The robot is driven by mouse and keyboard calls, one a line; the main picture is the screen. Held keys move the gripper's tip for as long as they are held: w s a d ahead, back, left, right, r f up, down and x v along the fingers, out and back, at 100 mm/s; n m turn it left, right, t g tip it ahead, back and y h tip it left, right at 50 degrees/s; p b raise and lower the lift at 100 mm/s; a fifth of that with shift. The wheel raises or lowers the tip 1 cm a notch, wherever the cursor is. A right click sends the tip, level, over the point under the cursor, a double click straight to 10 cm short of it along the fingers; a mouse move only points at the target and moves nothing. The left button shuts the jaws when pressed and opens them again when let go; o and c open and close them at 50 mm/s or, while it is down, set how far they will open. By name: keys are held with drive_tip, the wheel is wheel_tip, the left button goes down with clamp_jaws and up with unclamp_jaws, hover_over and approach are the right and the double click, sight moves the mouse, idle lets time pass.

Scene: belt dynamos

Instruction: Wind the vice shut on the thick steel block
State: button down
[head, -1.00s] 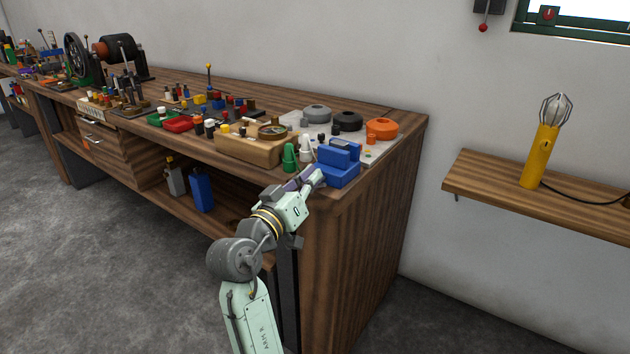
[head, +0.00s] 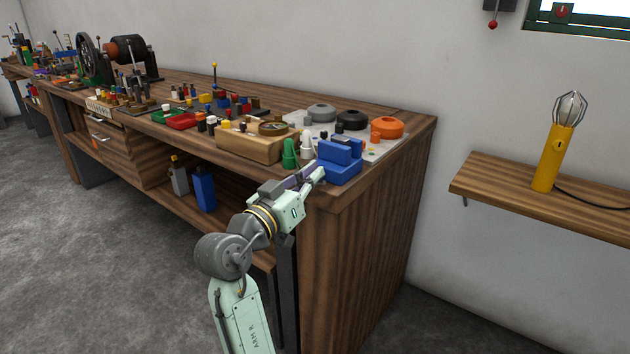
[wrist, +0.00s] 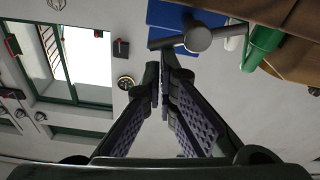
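The blue vice (head: 341,166) stands on the near right corner of the workbench; its body also shows in the wrist view (wrist: 178,16). Its grey handle bar with a round hub (wrist: 198,39) lies just beyond my fingertips in the wrist view. My gripper (head: 316,175) is at the front of the vice. In the wrist view its two fingers (wrist: 162,80) come together at the tips, with nothing clearly between them. I cannot tell whether the tips touch the bar. I cannot make out the thick steel block in either view.
Green (head: 290,154) and white (head: 307,147) cones stand left of the vice, beside a wooden block with a dial (head: 255,142). Grey, black and orange round parts (head: 386,127) lie behind it. A wall shelf (head: 490,182) with a yellow lamp (head: 553,158) is at right.

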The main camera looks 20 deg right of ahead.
sight(327, 198)
drive_tip(key=shift+s+d+f+m+g+b, duration=0.2)
drive_tip(key=shift+f+m+b, duration=0.15)
drive_tip(key=shift+m+b, duration=0.95)
drive_tip(key=shift+s+d+f+m+g+b, duration=0.1)
drive_tip(key=shift+s+d+f+m+b, duration=0.15)
drive_tip(key=shift+m+b, duration=1)
drive_tip(key=shift+s+d+f+m+g+h+b, duration=0.15)
drive_tip(key=shift+f+m+g+b, duration=0.15)
drive_tip(key=shift+m+b, duration=0.85)
drive_tip(key=shift+a+f+m+g+h+b, duration=0.1)
drive_tip(key=shift+f+m+g+h+b, duration=0.2)
drive_tip(key=shift+m+b, duration=0.8)
drive_tip(key=shift+s+d+f+m+g+h+b, duration=0.1)
drive_tip(key=shift+f+m+b, duration=0.45)
drive_tip(key=shift+b, duration=1.05)
drive_tip(key=shift+w+f+m+g+b, duration=0.15)
drive_tip(key=shift+f+m+b, duration=0.25)
drive_tip(key=shift+m+b, duration=1.1)
drive_tip(key=shift+f+m+g+b, duration=0.25)
drive_tip(key=shift+f+m+b, duration=0.15)
drive_tip(key=shift+m+b, duration=1)
drive_tip(key=shift+w+a+f+m+y+b, duration=0.1)
drive_tip(key=shift+a+f+m+b, duration=0.2)
drive_tip(key=shift+m, duration=0.5)
drive_tip(key=shift+w+d+f+m+y+b, duration=0.1)
drive_tip(key=shift+m+b, duration=0.35)
drive_tip(key=shift+m, duration=0.3)
drive_tip(key=shift+w+a+f+m+y+b, duration=0.1)
drive_tip(key=shift+a+f+m+b, duration=0.2)
drive_tip(key=shift+m, duration=0.5)
